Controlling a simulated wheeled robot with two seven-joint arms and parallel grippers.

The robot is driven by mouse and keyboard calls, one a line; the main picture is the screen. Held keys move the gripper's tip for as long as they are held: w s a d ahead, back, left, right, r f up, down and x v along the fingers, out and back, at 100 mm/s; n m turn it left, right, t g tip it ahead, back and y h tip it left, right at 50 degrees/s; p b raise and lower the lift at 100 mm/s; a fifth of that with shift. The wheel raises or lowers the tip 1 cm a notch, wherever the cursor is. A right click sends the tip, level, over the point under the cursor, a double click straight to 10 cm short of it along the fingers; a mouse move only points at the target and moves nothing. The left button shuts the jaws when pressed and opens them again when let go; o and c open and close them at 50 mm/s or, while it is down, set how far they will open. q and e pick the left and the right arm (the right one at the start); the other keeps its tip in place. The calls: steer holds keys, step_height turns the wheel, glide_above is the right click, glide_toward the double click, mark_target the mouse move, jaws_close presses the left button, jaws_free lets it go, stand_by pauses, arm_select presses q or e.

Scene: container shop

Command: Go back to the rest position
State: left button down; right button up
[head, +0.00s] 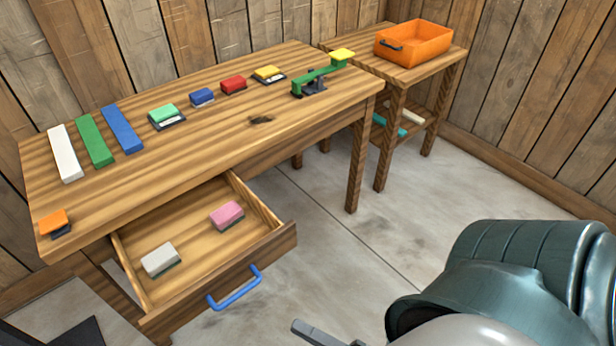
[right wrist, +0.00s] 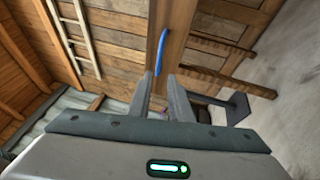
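My right gripper (right wrist: 160,82) shows in the right wrist view with its two fingers apart and nothing between them. In the head view only a grey fingertip of it (head: 318,334) shows at the bottom edge, beside my large right arm. It is in front of the open drawer (head: 218,253) and apart from the drawer's blue handle (head: 235,288). The handle also shows beyond the fingers in the right wrist view (right wrist: 162,52). My left gripper cannot be made out in the head view.
The wooden table (head: 250,125) bears coloured strips, several small blocks and a green lever with a yellow block (head: 342,55). The open drawer holds a white block (head: 160,259) and a pink block (head: 227,214). An orange crate (head: 413,43) stands on a side table. Floor right of the drawer is clear.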

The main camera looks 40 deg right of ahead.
steer(key=shift+s+d, duration=0.15)
steer(key=shift+s, duration=0.1)
steer(key=shift+f, duration=0.15)
stand_by(0.3)
steer(key=w+d+f+m+g+h, duration=0.2)
steer(key=w+f+m+h, duration=0.25)
steer(key=f+m, duration=0.5)
arm_select(q)
steer(key=shift+w+d+r+t+p, duration=0.4)
steer(key=shift+w+d+t+p, duration=0.1)
steer(key=shift+w+d+p, duration=0.2)
arm_select(e)
steer(key=s+a+f+m+g+h, duration=0.1)
steer(key=f+m+g, duration=0.4)
steer(key=f, duration=0.8)
steer(key=s+a+f+m+g+h, duration=0.1)
steer(key=s+f+m+g, duration=0.3)
steer(key=f, duration=0.9)
steer(key=a+m+g, duration=0.1)
steer(key=m+g, duration=0.1)
steer(key=shift+m, duration=0.35)
arm_select(q)
steer(key=shift+s, duration=0.1)
arm_select(e)
steer(key=shift+a, duration=0.1)
arm_select(q)
steer(key=shift+s+a, duration=0.15)
steer(key=shift+s, duration=0.25)
arm_select(e)
steer(key=shift+r, duration=0.1)
